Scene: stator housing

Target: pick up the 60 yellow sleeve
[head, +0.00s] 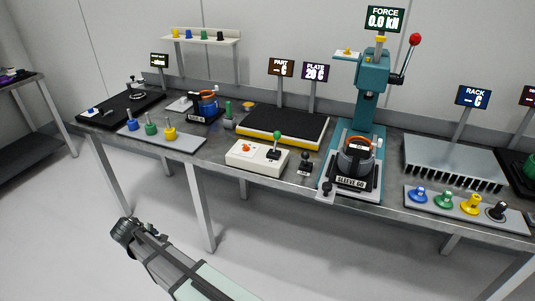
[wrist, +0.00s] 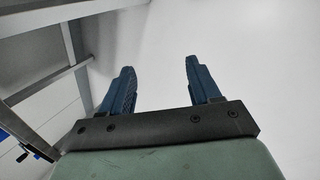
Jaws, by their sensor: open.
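Two yellow pieces could be the 60 yellow sleeve, and I cannot read a size on either. One yellow piece (head: 170,133) stands on the left grey tray (head: 190,144), right of a blue and a green piece. Another yellow piece (head: 470,205) stands on the right tray (head: 503,225), between a green and a dark piece. My gripper (head: 122,228) is in front of the bench and apart from it, low at the lower left of the head view. In the wrist view its blue fingers (wrist: 159,72) are spread with nothing between them; no sleeve shows there.
A teal press (head: 371,88) holds a dark and orange housing (head: 356,158) above a "SLEEVE 60" label (head: 350,183). A control box (head: 257,158) with a green-knobbed lever and a black-topped yellow plate (head: 283,126) stand left of it. The floor before the bench (head: 330,250) is clear.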

